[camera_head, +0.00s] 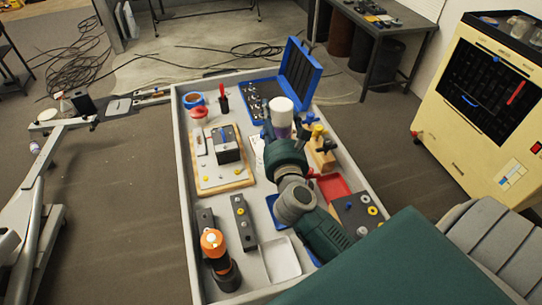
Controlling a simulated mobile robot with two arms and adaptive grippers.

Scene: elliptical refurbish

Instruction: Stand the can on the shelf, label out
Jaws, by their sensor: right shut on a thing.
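A white-topped can (281,104) with a purple lower part stands upright in my right gripper (279,128), above the right half of the workbench tray. The gripper is shut on it, and my green arm and wrist hide part of its lower side. I cannot make out which way its label faces. No shelf can be clearly identified. My left gripper is not in view.
The grey-rimmed workbench (185,160) holds an open blue case (300,72), a wooden board (222,183), an orange-topped black object (213,243) and small parts. A yellow cabinet (470,150) stands right, a grey table (385,22) behind. Cables (80,60) lie on the floor.

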